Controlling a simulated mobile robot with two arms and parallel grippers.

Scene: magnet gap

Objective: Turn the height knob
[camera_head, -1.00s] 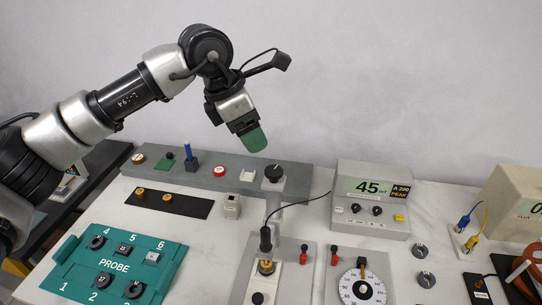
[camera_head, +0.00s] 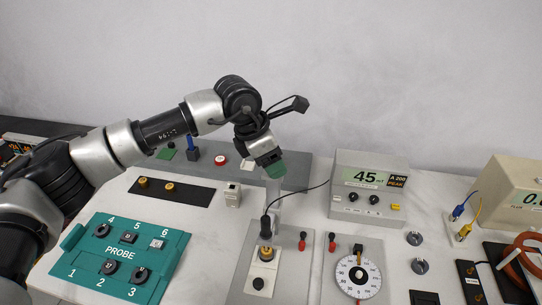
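My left gripper (camera_head: 275,168) is low over the right part of the grey raised bar (camera_head: 298,168) at the back of the bench. Its green fingertips point down and overlap the spot of the bar's black-topped knob, which is hidden behind them. I cannot tell whether the fingers touch or enclose that knob, or whether they are apart. No label naming the height knob is readable. A slim upright post below the bar leads to a black probe (camera_head: 266,226) with a cable, above a white plate with a brass fitting. My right gripper is not in view.
A grey meter (camera_head: 370,206) reading 45 stands right of the bar. A white numbered dial (camera_head: 358,280) lies in front. A teal PROBE tray (camera_head: 75,281) is at front left. A red button (camera_head: 220,160) and blue peg (camera_head: 192,150) sit on the bar.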

